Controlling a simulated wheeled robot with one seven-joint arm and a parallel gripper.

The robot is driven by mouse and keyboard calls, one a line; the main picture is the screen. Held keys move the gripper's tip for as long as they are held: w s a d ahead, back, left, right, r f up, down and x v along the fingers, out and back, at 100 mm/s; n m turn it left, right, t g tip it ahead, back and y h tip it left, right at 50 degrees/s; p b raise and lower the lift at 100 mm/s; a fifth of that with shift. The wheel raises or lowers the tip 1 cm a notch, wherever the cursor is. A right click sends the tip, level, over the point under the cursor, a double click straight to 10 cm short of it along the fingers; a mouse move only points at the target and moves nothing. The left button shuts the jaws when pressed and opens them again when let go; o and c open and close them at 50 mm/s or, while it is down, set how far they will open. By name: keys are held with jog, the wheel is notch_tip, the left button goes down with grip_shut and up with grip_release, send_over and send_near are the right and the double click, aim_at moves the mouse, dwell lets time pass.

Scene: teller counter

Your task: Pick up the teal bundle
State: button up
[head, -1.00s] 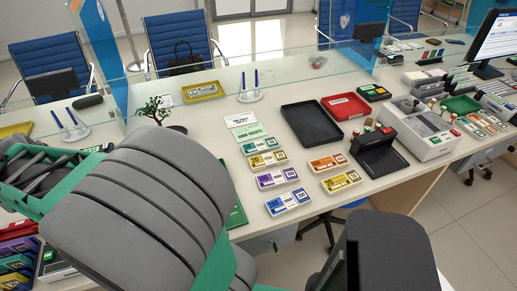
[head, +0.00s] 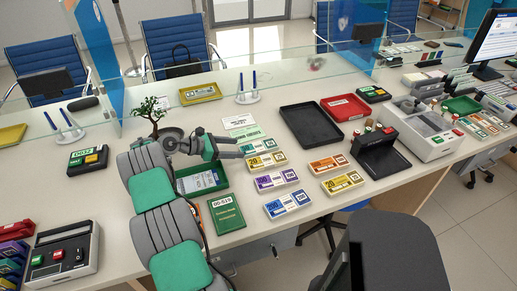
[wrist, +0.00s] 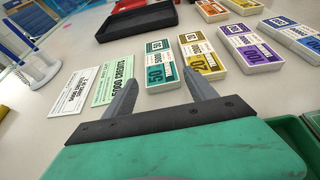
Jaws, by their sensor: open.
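The teal bundle (head: 253,145) lies flat on the counter at the back end of a row of banknote bundles. In the wrist view the teal bundle (wrist: 160,65) lies ahead of and between my two fingers. My gripper (head: 238,147) is open and empty, just left of the teal bundle. In the wrist view my gripper (wrist: 159,82) has its right fingertip near the yellow bundle (wrist: 200,56). I cannot tell how high the fingers are above the counter.
A purple bundle (head: 276,179) and a blue bundle (head: 287,203) continue the row. Paper slips (wrist: 117,84) lie left of the teal bundle. A black tray (head: 292,106) is beyond. A potted plant (head: 150,112) and green tray (head: 222,182) are near my arm.

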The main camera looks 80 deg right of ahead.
aim_at(248, 149)
jog(key=x, duration=0.2)
jog(key=p+x, duration=0.1)
jog(key=x, duration=0.2)
jog(key=shift+a+f, duration=0.1)
jog(key=shift+f, duration=0.1)
jog(key=shift+w, duration=0.15)
jog(key=c, duration=1.2)
